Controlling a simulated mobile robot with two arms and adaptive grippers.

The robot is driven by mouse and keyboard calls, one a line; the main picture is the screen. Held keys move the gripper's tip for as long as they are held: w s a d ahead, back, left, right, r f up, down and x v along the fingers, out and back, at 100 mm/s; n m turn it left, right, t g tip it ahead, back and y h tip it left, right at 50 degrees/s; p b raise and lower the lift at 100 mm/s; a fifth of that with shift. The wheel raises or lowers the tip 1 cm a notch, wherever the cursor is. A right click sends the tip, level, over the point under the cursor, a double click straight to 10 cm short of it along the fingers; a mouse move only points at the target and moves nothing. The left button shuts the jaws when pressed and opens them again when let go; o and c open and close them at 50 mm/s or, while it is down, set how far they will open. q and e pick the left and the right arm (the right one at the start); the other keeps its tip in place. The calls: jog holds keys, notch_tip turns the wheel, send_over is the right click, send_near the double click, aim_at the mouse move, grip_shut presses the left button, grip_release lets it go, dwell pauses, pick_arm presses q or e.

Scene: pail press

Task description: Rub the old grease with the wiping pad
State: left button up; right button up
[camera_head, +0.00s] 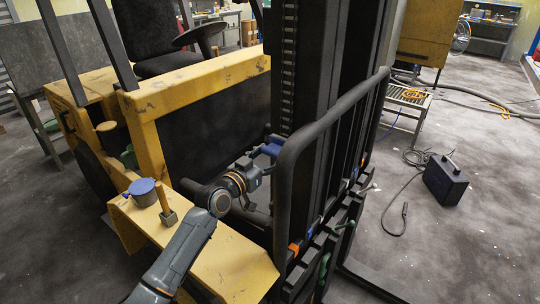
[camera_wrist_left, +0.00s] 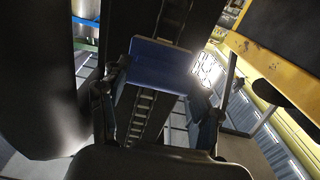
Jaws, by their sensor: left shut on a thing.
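My left gripper (camera_head: 262,155) is shut on the blue wiping pad (camera_head: 271,149), beside the forklift's dark mast (camera_head: 300,75). In the left wrist view the pad (camera_wrist_left: 160,65) sits between the two fingers, its broad blue face showing. A mast rail with a row of slots (camera_wrist_left: 140,118) runs behind the pad. The bent guard bar partly blocks the head view near the gripper. I cannot tell whether the pad touches the mast. I cannot make out the old grease on the dark metal. My right gripper is not in view.
A blue-lidded pot (camera_head: 143,191) and a wooden-handled tool (camera_head: 166,207) stand on the yellow ledge (camera_head: 225,262) near my left arm. The thick guard bar (camera_head: 285,190) stands close to the gripper. A black box (camera_head: 446,181) with a cable lies on the floor at right.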

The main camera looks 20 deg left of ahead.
pick_arm(q)
notch_tip(320, 180, down, 11)
jog(key=b, duration=0.9)
dwell(0.5)
jog(key=shift+p+v, duration=1.55)
jog(key=shift+v, duration=1.35)
jog(key=shift+s, duration=0.1)
